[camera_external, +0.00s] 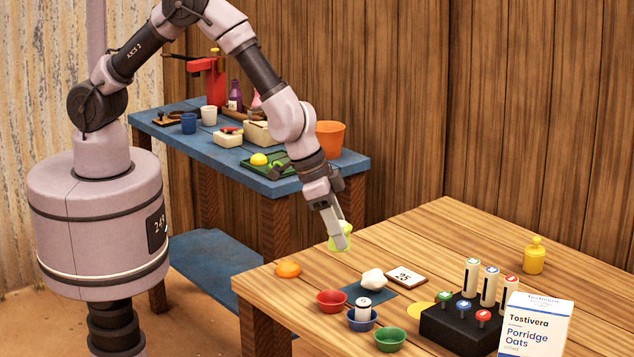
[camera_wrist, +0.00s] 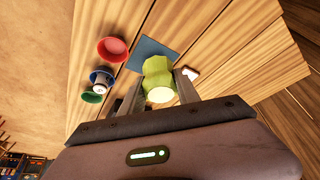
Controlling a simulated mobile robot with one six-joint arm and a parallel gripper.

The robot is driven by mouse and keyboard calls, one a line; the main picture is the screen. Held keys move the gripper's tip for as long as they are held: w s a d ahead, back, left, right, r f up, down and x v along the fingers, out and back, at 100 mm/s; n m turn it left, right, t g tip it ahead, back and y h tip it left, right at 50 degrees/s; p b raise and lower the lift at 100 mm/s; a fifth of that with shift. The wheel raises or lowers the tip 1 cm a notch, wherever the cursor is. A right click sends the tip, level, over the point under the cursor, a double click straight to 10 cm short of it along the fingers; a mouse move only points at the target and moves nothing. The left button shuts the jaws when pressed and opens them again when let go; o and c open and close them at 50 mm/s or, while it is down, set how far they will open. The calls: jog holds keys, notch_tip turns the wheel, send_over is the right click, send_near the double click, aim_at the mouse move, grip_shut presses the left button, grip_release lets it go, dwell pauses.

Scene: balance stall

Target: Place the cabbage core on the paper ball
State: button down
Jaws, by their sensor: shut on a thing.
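My gripper (camera_external: 341,238) is shut on the cabbage core (camera_external: 335,243), a pale yellow-green lump, and holds it above the wooden table. In the wrist view the cabbage core (camera_wrist: 157,80) sits between the two fingers of my gripper (camera_wrist: 160,90), its cut pale end towards the camera. The paper ball (camera_external: 374,278) is a white crumpled lump on a dark blue mat (camera_external: 400,295), below and to the right of the cabbage core in the external view. In the wrist view the paper ball cannot be made out; the held core covers part of the mat (camera_wrist: 150,48).
A red bowl (camera_external: 332,302), a blue bowl (camera_external: 362,320) with a white weight, and a green bowl (camera_external: 390,340) stand in front. An orange lump (camera_external: 288,269) lies left. A numbered card (camera_external: 406,276) lies right of the ball. A black stand (camera_external: 460,328) and oats box (camera_external: 536,325) are farther right.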

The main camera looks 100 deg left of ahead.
jog(key=w, duration=0.2)
jog(key=w+d, duration=0.1)
jog(key=w, duration=0.1)
jog(key=w+f, duration=0.1)
jog(key=w, duration=0.2)
jog(key=shift+d, duration=0.15)
notch_tip(320, 180, down, 4)
jog(key=shift+w+r+b, duration=0.1)
jog(key=shift+r+b, duration=0.15)
jog(key=shift+b, duration=0.65)
jog(key=shift+r, duration=0.1)
jog(key=c, duration=0.9)
grip_release()
